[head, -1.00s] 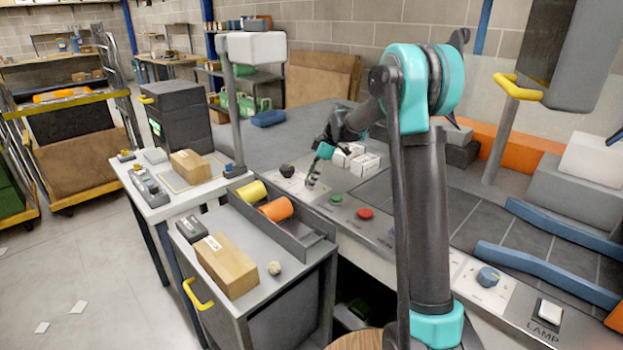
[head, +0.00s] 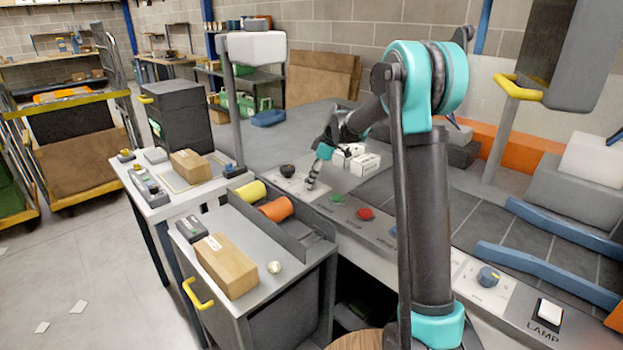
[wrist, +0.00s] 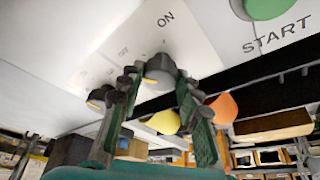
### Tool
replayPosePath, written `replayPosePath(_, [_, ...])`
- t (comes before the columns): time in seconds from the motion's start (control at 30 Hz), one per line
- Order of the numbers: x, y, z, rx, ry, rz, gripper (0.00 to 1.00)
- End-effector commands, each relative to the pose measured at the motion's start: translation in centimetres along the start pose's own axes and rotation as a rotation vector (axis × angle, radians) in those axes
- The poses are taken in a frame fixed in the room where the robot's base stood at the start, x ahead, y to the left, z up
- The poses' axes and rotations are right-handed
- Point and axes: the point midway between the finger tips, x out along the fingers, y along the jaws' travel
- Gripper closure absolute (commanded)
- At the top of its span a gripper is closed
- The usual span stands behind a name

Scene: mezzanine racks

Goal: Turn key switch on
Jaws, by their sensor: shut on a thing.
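The key switch (wrist: 160,72) is a grey round part on a white plate (wrist: 118,42), seen in the wrist view between my fingers. The plate carries a printed ON and a fainter OFF. My gripper (wrist: 157,80) has a finger on either side of the switch and is shut on it. In the head view my gripper (head: 311,184) points down at the white plate on the long console. There the fingers hide most of the switch, and I cannot tell which way its key points.
A black knob (head: 287,171) stands left of my gripper. A green START button (head: 336,198) and a red button (head: 365,213) lie to its right. White boxes (head: 362,163) stand behind. A grey tray with yellow and orange rolls (head: 277,208) is in front.

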Motion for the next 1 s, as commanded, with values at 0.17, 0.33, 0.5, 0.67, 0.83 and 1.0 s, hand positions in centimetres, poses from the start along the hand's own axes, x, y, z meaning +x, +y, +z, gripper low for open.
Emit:
replayPosePath(0.17, [-0.04, -0.16, -0.01, 0.127, 0.0, 0.054, 0.95])
replayPosePath(0.33, [0.0, -0.3, -0.07, 0.273, 0.0, 0.115, 0.95])
replayPosePath(0.5, [-0.01, -0.37, -0.08, 0.424, 0.0, 0.177, 0.95])
replayPosePath(0.67, [0.05, -0.43, -0.18, 0.562, 0.001, 0.235, 0.95])
replayPosePath(0.83, [0.07, -0.52, -0.24, 0.711, 0.001, 0.297, 0.95])
replayPosePath(1.0, [0.1, -0.54, -0.31, 0.86, 0.001, 0.359, 0.95])
